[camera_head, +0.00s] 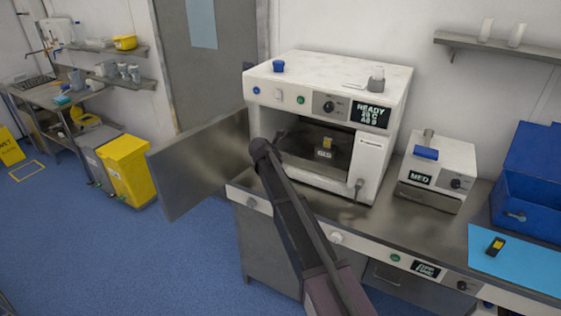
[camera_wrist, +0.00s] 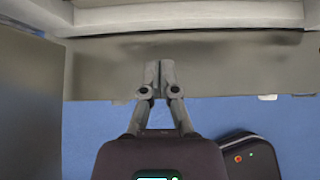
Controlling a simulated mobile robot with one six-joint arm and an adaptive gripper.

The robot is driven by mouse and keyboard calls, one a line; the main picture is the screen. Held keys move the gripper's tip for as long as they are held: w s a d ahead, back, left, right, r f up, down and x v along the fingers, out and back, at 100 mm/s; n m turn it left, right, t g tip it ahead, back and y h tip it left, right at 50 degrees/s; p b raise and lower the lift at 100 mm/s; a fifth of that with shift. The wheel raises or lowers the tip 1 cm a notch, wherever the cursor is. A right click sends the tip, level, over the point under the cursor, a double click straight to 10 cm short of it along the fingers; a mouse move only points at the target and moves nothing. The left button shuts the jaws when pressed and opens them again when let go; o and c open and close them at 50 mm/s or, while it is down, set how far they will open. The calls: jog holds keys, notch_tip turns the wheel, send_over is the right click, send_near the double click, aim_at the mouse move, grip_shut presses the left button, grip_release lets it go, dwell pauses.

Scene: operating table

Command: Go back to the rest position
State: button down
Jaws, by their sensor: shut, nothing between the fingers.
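My gripper shows in the wrist view (camera_wrist: 159,68) with its two fingers together and nothing between them. It points at the grey steel surface in front of the white appliance. In the head view my arm reaches up from the bottom to the open front of the white appliance (camera_head: 285,82). My gripper is mostly hidden there behind the arm's end. The appliance's display reads READY. Its door (camera_head: 195,165) stands wide open to the left of my arm. Inside the chamber is a small item with a yellow part (camera_head: 326,143).
The steel counter (camera_head: 395,225) runs right under a white MED box (camera_head: 440,165). A blue open case (camera_head: 525,200) and a light-blue mat (camera_head: 515,270) with a small black-and-yellow item (camera_head: 495,246) are further right. Yellow bin (camera_head: 127,170) and blue floor (camera_head: 120,250) lie left.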

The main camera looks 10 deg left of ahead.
jog(key=s+d+f+m+g, duration=0.2)
jog(key=s+d+m, duration=0.55)
jog(key=d, duration=0.35)
jog(key=s+d+f+m+g, duration=0.2)
jog(key=s+d+m, duration=0.55)
jog(key=d, duration=0.35)
jog(key=s+d+m+g+y, duration=0.1)
jog(key=s+d+m+g, duration=0.1)
jog(key=s+d+m, duration=0.4)
jog(key=s+d+f+m+g+y, duration=0.1)
jog(key=s+d+m+g, duration=0.1)
jog(key=s+d+m, duration=0.5)
jog(key=s+m, duration=0.4)
jog(key=s, duration=0.4)
jog(key=shift+s+d+f+g+y, duration=0.2)
jog(key=shift+d+g+y, duration=0.1)
jog(key=shift+y, duration=0.1)
jog(key=shift+w+a, duration=0.1)
notch_tip(320, 180, down, 46)
jog(key=b, duration=4.5)
jog(key=shift+b, duration=0.4)
